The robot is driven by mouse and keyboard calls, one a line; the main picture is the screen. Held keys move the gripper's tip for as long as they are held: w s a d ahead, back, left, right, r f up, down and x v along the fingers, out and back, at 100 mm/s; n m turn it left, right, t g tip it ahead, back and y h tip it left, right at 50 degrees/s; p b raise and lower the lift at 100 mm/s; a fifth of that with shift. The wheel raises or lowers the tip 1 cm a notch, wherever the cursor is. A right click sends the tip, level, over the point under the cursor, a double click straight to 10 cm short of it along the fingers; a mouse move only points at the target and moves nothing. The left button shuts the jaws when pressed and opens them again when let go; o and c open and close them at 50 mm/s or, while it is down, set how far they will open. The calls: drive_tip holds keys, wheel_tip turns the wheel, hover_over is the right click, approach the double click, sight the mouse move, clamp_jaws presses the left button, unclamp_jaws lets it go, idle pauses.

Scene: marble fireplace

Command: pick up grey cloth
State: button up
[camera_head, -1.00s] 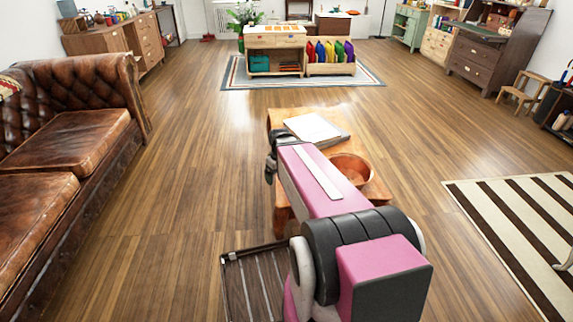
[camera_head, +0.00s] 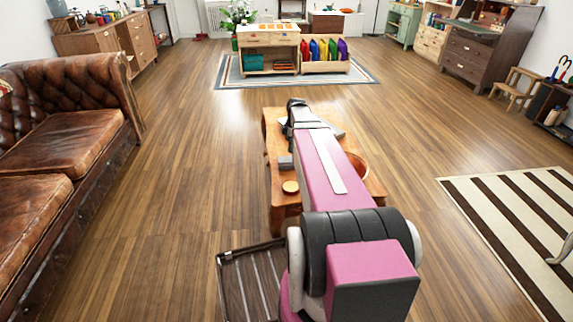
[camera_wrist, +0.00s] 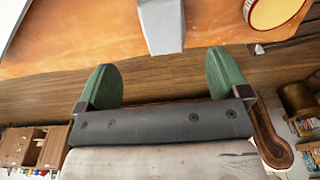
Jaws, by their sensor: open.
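A small grey block-like thing, which may be the folded grey cloth (camera_head: 285,162), lies near the left edge of the low wooden table (camera_head: 276,140). In the wrist view a grey piece (camera_wrist: 162,25) lies on the orange-brown tabletop (camera_wrist: 90,35), reaching its edge and cut off by the top of the picture. My gripper (camera_wrist: 160,78) has two green fingers, apart and empty. The grey piece lies ahead of the gap between them, not between the fingers. In the head view my gripper's dark end is over the table; its fingertips cannot be made out.
A round, pale-topped thing (camera_head: 290,187) is on the table beside the grey thing. A copper-coloured bowl (camera_head: 359,164) is partly hidden by my arm. A leather sofa (camera_head: 75,140) stands left and a striped rug (camera_head: 510,210) lies right.

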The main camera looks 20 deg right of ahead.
sight(287, 159)
drive_tip(key=f, duration=0.5)
drive_tip(key=shift+a, duration=0.35)
drive_tip(key=f, duration=0.2)
drive_tip(key=a+f, duration=0.1)
drive_tip(key=f, duration=0.1)
drive_tip(key=shift+a+f, duration=0.1)
drive_tip(key=shift+f, duration=0.45)
drive_tip(key=shift+f, duration=0.25)
drive_tip(key=c, duration=1)
